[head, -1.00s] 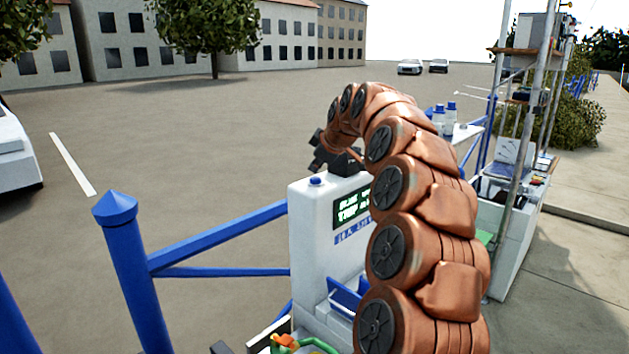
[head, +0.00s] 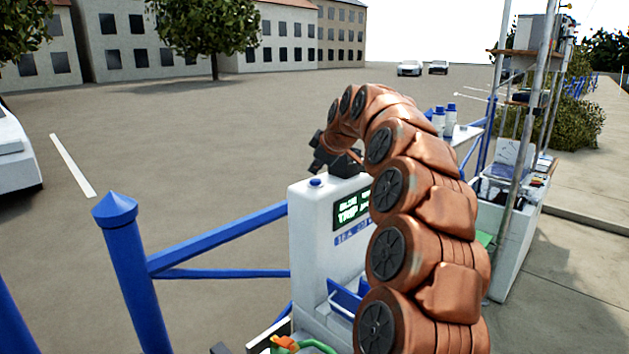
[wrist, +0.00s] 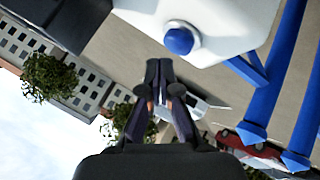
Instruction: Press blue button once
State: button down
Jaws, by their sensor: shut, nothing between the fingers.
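The blue button (head: 315,182) is a small dome on the top of a white console (head: 311,222), near its left end. In the wrist view the button (wrist: 181,41) sits in a pale round collar, above and slightly right of my fingertips. My gripper (head: 322,155) is dark and hangs at the end of my curved arm, just above and behind the console top. In the wrist view its fingers (wrist: 158,68) are together with nothing between them. They look apart from the button. My arm hides the right side of the console and part of its screen.
A dark block (head: 346,165) stands on the console top beside the button. A green-lettered screen (head: 351,208) is on the console front. Blue railing (head: 215,237) runs left to a blue post (head: 130,265). White bottles (head: 438,120) stand behind my arm.

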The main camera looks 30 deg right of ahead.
aim_at(316, 180)
jog(key=shift+f+b, duration=0.4)
jog(key=shift+f, duration=0.05)
jog(key=shift+f+b, duration=0.45)
jog(key=shift+f, duration=0.05)
dwell(1.0)
jog(key=shift+r, duration=0.15)
jog(key=shift+r+p, duration=0.4)
jog(key=shift+r, duration=0.4)
jog(key=shift+r, duration=0.1)
jog(key=shift+r+p, duration=1.2)
jog(key=shift+r, duration=1.2)
